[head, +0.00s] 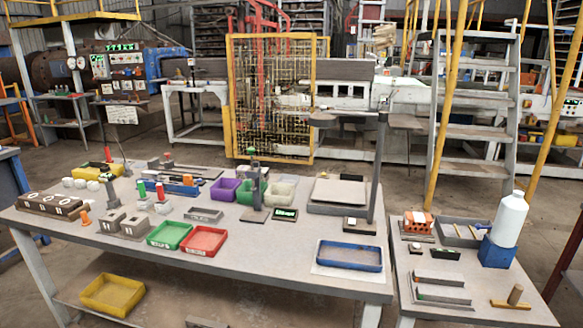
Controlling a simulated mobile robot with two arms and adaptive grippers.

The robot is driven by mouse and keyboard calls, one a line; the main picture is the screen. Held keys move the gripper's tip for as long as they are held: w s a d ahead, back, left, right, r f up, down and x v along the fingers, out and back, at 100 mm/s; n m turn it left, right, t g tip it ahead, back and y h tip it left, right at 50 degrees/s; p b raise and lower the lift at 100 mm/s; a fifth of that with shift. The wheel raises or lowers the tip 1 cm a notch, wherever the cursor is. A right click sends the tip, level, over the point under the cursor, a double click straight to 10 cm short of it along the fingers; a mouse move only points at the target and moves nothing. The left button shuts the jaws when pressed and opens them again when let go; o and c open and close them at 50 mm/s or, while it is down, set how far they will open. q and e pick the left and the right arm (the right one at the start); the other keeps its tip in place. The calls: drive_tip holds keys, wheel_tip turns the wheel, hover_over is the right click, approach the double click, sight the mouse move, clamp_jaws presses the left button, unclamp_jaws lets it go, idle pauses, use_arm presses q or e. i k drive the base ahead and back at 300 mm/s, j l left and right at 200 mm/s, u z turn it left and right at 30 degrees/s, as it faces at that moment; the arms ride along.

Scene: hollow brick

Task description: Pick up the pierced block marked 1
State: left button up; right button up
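A small orange-red block (417,222) with dark openings in its face sits on a low base on the right-hand table. It looks like the pierced block, but any number on it is too small to read. Nothing touches it from above. Neither of my grippers is in view.
Close right of the block are a grey tray (465,232) and a white bottle (509,219) by a blue holder (497,251). In front lie grey channel pieces (443,294) and a wooden piece with a peg (515,297). A blue tray (350,256) and a tall post (377,175) stand left on the main table.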

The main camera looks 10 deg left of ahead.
sight(135, 225)
drive_tip(key=u, duration=1.4)
